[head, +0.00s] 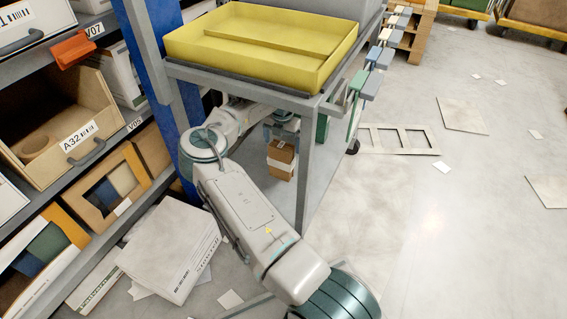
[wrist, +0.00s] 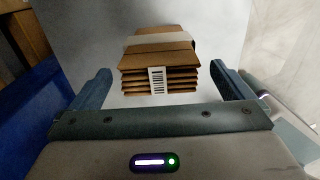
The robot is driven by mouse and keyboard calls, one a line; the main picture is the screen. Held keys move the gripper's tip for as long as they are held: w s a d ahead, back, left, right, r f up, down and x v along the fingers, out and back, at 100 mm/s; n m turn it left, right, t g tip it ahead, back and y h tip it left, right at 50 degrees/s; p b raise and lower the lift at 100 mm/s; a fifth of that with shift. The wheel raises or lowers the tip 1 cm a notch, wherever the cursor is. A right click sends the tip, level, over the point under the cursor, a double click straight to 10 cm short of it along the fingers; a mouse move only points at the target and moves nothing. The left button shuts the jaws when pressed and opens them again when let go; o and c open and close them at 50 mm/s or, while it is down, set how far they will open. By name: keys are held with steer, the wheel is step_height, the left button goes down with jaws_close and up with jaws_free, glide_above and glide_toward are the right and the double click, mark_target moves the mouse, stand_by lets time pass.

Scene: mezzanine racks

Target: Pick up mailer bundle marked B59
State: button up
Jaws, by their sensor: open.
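The mailer bundle (wrist: 159,62) is a stack of several brown mailers with a pale band around it and a barcode label on its near face. No B59 marking is readable. In the head view the bundle (head: 281,158) sits on the lower shelf of a grey cart, under the upper deck. My gripper (wrist: 160,88) is open, with one finger on each side of the bundle's near end and a gap visible on both sides. In the head view my gripper (head: 281,128) is partly hidden by the cart frame.
A yellow tray (head: 262,68) lies on the cart's upper deck (head: 240,88), above my arm. A cart post (head: 303,170) stands right of the bundle. A blue rack upright (head: 160,85) and shelves with bins are at left. A white package (head: 172,248) lies on the floor. Open floor is right.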

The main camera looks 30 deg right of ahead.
mark_target(281, 152)
steer(key=shift+a+f+b, duration=0.15)
steer(key=shift+f+b, duration=0.9)
steer(key=shift+f, duration=0.25)
steer(key=shift+a+f+b, duration=0.1)
steer(key=shift+f+b, duration=0.95)
steer(key=shift+f, duration=0.25)
steer(key=c, duration=0.9)
steer(key=shift+o, duration=0.3)
steer(key=shift+r, duration=0.25)
